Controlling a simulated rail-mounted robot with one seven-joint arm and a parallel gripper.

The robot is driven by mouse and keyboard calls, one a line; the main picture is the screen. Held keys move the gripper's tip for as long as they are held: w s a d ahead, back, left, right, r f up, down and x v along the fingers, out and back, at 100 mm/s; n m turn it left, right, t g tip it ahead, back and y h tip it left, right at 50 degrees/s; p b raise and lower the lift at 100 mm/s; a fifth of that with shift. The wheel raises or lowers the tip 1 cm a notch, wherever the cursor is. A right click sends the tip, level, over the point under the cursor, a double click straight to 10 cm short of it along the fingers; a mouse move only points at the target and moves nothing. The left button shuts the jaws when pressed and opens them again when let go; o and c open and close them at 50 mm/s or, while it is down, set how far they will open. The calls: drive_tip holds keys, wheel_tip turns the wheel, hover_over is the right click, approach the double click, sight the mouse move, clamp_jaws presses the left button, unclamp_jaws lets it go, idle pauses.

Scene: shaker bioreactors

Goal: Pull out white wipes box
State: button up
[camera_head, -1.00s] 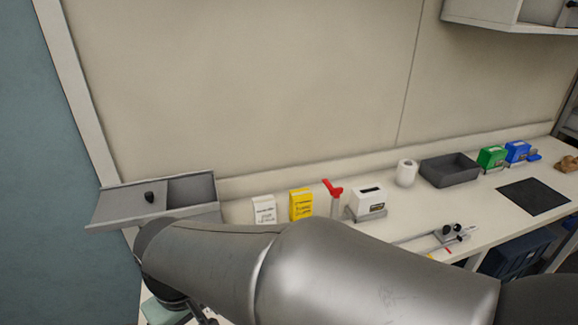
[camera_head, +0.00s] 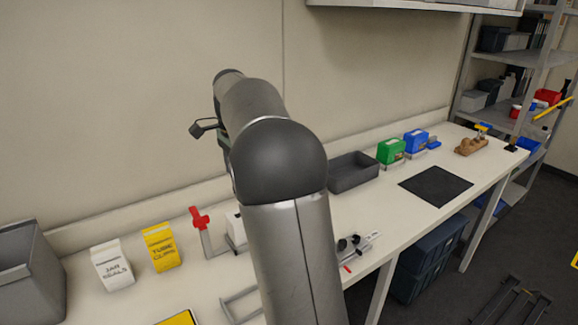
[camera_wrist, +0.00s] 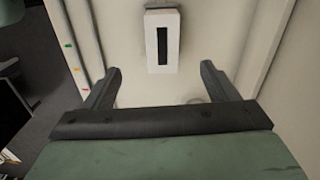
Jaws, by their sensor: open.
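The white wipes box (camera_head: 236,228) stands on the bench, mostly hidden behind my arm in the head view. In the wrist view the white box (camera_wrist: 152,45) is at the top centre, with a dark upright slot in its face. My gripper (camera_wrist: 158,80) is open and empty, its two dark fingers wide apart. The box lies beyond the fingertips, roughly centred between them, and apart from them.
A red-topped stand (camera_head: 202,222), yellow tube clips pack (camera_head: 161,248) and white jar seals pack (camera_head: 112,266) are left of the box. A dark grey tray (camera_head: 352,172), green box (camera_head: 391,150) and blue box (camera_head: 416,141) are to its right. A wall is behind.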

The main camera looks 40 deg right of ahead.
sight(235, 227)
drive_tip(key=shift+m, duration=0.3)
drive_tip(key=f, duration=0.6)
drive_tip(key=d+f, duration=0.1)
drive_tip(key=f, duration=1)
drive_tip(key=shift+w+d+f, duration=0.2)
drive_tip(key=shift+d+f, duration=0.1)
drive_tip(key=shift+d, duration=0.1)
drive_tip(key=shift+c, duration=0.3)
drive_tip(key=c, duration=1)
drive_tip(key=shift+c, duration=0.2)
drive_tip(key=shift+r+p, duration=0.25)
drive_tip(key=shift+p, duration=0.15)
drive_tip(key=shift+r+p, duration=0.3)
drive_tip(key=shift+r, duration=0.1)
drive_tip(key=shift+r, duration=0.2)
drive_tip(key=shift+r+p, duration=0.35)
drive_tip(key=shift+p, duration=0.05)
